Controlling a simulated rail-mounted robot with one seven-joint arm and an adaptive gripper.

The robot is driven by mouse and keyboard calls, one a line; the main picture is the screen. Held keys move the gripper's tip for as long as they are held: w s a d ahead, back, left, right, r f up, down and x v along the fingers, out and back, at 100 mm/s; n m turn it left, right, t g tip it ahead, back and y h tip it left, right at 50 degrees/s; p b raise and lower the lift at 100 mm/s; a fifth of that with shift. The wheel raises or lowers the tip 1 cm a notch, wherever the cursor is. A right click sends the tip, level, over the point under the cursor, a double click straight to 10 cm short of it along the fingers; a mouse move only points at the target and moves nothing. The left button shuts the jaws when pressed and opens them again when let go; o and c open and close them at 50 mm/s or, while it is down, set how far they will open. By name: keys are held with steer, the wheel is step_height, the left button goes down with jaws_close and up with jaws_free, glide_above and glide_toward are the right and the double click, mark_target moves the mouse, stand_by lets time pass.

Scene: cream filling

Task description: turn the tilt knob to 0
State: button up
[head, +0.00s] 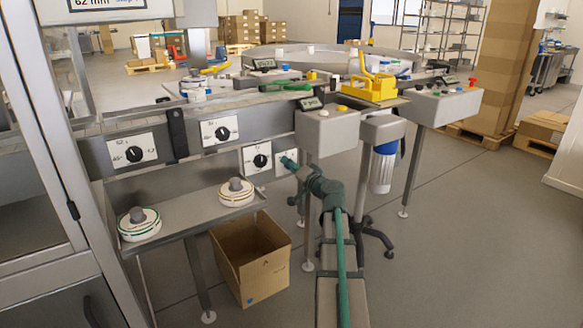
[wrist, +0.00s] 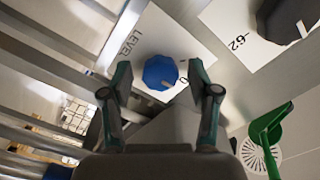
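My gripper (head: 291,164) is at the rightmost white dial plate (head: 284,178) on the low front panel and covers most of it. In the wrist view my gripper (wrist: 160,73) is open, its two fingers on either side of a blue knob (wrist: 160,72) with a pale pointer mark. A visible gap separates each finger from the knob. The plate beside it reads LEVEL. A black knob (wrist: 285,20) on a plate marked 62 is at upper right. Black knobs (head: 262,160), (head: 222,133) and (head: 135,153) show on other plates. No tilt label is legible.
A metal shelf (head: 190,220) below the panel holds two round lidded items (head: 139,224). An open cardboard box (head: 250,262) stands under it. A grey control box (head: 327,130) is just above my gripper's right. A green object (wrist: 268,130) is at lower right in the wrist view.

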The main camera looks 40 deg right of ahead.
steer(key=s+a, duration=0.1)
steer(key=s, duration=1.1)
stand_by(0.5)
